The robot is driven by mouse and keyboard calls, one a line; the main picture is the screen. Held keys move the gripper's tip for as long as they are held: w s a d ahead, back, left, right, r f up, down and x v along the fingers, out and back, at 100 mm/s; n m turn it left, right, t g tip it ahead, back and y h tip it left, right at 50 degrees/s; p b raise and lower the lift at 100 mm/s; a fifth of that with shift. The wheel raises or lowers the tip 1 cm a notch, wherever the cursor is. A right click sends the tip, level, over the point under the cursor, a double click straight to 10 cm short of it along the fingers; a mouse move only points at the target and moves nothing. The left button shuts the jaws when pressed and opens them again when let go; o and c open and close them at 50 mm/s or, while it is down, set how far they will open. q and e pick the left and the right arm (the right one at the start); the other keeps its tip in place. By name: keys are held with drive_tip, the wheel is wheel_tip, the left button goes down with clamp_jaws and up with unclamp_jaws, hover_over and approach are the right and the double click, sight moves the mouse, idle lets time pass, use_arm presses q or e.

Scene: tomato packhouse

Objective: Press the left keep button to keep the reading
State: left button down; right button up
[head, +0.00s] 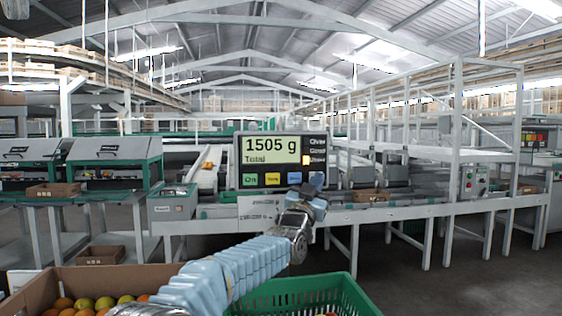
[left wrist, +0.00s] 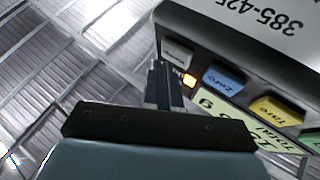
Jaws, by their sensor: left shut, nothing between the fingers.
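The scale's display unit (head: 284,160) stands in the middle of the head view and reads 1505 g, Total. Its front has a green, a yellow and a blue button (head: 294,177). A grey button (left wrist: 177,53) shows at the end of the row in the left wrist view, beside the blue one (left wrist: 225,80); its label is too blurred to read. My left gripper (head: 316,186) is in front of the unit's lower right, shut and empty. Its fingertips (left wrist: 160,68) are close to the grey button; I cannot tell whether they touch. My right gripper is out of view.
An orange lamp (head: 306,160) is lit on the unit's right. Below my left arm are a cardboard box (head: 40,290) of tomatoes and a green crate (head: 345,292). Benches with machines stand at the left. A white-framed conveyor line (head: 440,208) runs at the right.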

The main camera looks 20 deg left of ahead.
use_arm(q)
drive_tip(key=shift+w+a, duration=0.25)
drive_tip(key=shift+w, duration=0.1)
idle(0.3)
drive_tip(key=shift+s+d+b, duration=0.55)
drive_tip(key=shift+s+b, duration=0.2)
drive_tip(key=shift+b, duration=0.15)
